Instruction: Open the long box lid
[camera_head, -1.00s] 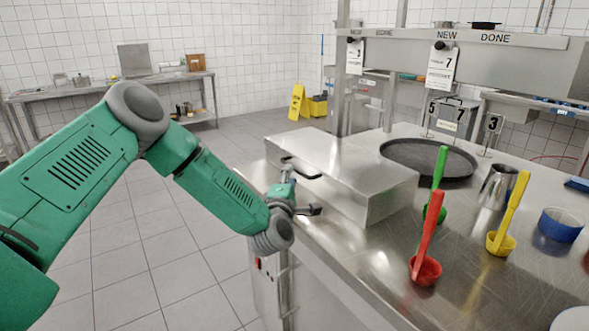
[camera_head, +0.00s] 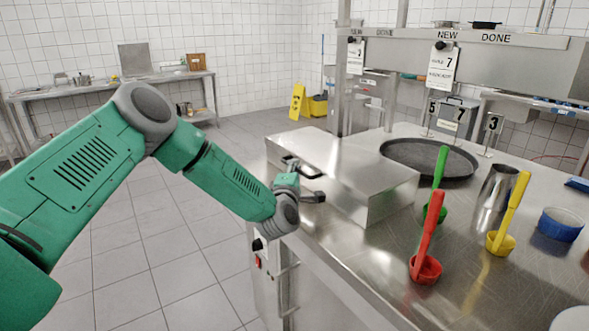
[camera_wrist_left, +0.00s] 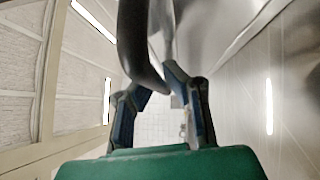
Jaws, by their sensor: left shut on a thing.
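The long metal box (camera_head: 385,200) lies on the steel counter, and its lid (camera_head: 345,155) looks down flat. A dark handle (camera_head: 304,169) sits at the lid's near-left edge. My left gripper (camera_head: 301,185) is at this handle, partly hidden by its own wrist. In the left wrist view, the dark curved handle (camera_wrist_left: 137,50) runs down to the fingers of my left gripper (camera_wrist_left: 158,85), which is shut on it. The exact contact is hard to see. My right gripper is not in view.
On the counter (camera_head: 375,285) stand red (camera_head: 425,265), green (camera_head: 436,210) and yellow (camera_head: 502,240) ladles, a metal jug (camera_head: 493,195) and a blue bowl (camera_head: 560,226). Open floor (camera_head: 150,250) is at left.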

